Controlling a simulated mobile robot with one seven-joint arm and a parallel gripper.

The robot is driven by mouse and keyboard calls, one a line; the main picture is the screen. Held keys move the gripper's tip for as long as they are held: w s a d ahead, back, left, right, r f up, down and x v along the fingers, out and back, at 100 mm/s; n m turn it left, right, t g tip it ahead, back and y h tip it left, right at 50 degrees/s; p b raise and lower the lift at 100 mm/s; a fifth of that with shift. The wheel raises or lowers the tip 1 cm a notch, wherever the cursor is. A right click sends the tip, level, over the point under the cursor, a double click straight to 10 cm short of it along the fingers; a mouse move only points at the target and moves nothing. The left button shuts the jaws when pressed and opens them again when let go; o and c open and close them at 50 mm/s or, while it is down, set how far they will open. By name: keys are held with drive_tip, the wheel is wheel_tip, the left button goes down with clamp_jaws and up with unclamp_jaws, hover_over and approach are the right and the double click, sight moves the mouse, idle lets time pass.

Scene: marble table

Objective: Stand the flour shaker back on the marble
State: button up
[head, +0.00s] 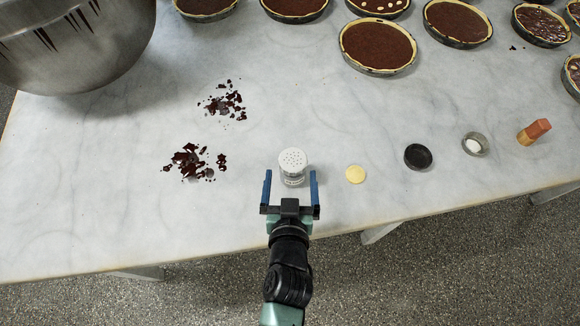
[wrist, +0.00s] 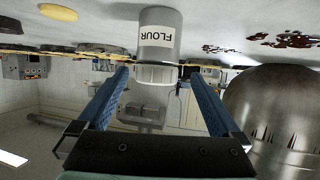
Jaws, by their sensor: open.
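The flour shaker (head: 292,162) stands upright on the marble table (head: 255,215) near its front edge, its white perforated lid on top. In the wrist view, where the scene appears upside down, the shaker (wrist: 158,38) shows its FLOUR label, with its base against the marble. My gripper (head: 291,176) is open, with one blue finger on each side of the shaker's near part. In the wrist view, gaps show between the fingers (wrist: 156,78) and the shaker. The shaker's far side is hidden.
Right of the shaker lie a yellow disc (head: 355,174), a black round item (head: 418,157), a small metal bowl (head: 475,144) and an orange-brown item (head: 534,132). Chocolate shavings (head: 195,163) lie to the left. A large metal bowl (head: 75,45) and several tarts (head: 378,47) stand farther back.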

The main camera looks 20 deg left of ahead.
drive_tip(key=shift+b+v, duration=0.3)
drive_tip(key=shift+v, duration=2.05)
drive_tip(key=w+d+r+t, duration=0.1)
drive_tip(key=w+r+t, duration=0.2)
drive_tip(key=w+r, duration=0.8)
drive_tip(key=w+d+r+t, duration=0.1)
drive_tip(key=w+r+t, duration=0.25)
drive_tip(key=r, duration=1.55)
drive_tip(key=s+d+r+m+t+h, duration=0.1)
drive_tip(key=s+d+r+t, duration=0.1)
drive_tip(key=r, duration=0.8)
drive_tip(key=s+d+r+m+t+h, duration=0.2)
drive_tip(key=s+d+r+t, duration=0.1)
drive_tip(key=r, duration=0.7)
drive_tip(key=s+d+r+m+t+h, duration=0.1)
drive_tip(key=s+r, duration=0.4)
drive_tip(key=r, duration=0.6)
drive_tip(key=shift+d+t+h, duration=0.5)
drive_tip(key=shift+d+t, duration=0.45)
drive_tip(key=shift+t, duration=0.2)
